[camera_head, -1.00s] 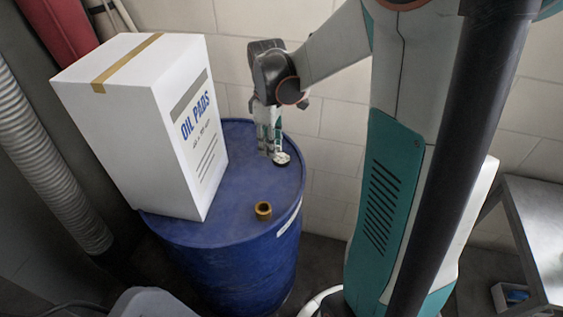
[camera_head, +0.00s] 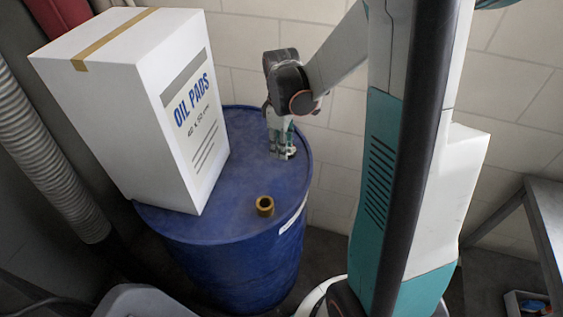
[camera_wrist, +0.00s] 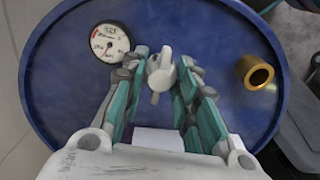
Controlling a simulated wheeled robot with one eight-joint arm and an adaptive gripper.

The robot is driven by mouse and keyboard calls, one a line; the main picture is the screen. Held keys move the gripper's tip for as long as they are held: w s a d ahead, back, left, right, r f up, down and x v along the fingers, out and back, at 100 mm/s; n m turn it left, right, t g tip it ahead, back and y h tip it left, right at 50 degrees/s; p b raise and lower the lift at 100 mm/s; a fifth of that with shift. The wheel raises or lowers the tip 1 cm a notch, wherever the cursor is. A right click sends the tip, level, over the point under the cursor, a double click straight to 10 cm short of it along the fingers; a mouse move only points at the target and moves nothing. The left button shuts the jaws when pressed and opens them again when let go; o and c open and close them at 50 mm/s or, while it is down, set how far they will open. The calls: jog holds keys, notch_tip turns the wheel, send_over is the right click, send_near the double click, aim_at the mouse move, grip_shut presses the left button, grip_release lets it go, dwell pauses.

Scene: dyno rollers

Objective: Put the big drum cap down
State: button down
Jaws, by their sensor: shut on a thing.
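My gripper (camera_head: 282,154) points down at the far right part of the blue drum's top (camera_head: 235,185). In the wrist view my gripper (camera_wrist: 160,75) is shut on a small pale grey piece with a knob and a narrow tail, which I take to be the big drum cap (camera_wrist: 160,66). The cap is close over the drum top; I cannot tell whether it touches. In the head view the fingers hide it. A round white dial gauge (camera_wrist: 108,44) lies on the drum beside the left finger. A brass ring (camera_wrist: 254,73) sits on the drum, apart from my gripper.
A tall white box marked OIL PADS (camera_head: 150,100) stands on the left of the drum. The brass ring also shows in the head view (camera_head: 265,206), near the drum's front right edge. A block wall is behind. A grey metal table (camera_head: 548,215) is at the right.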

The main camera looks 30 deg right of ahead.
jog(key=shift+f+b, duration=0.85)
jog(key=shift+f, duration=1.9)
jog(key=shift+f, duration=0.2)
jog(key=c, duration=1.2)
grip_release()
jog(key=shift+r, duration=0.1)
jog(key=shift+c, duration=0.2)
jog(key=shift+r, duration=0.1)
notch_tip(320, 180, up, 12)
jog(key=p, duration=0.4)
jog(key=shift+a, duration=0.1)
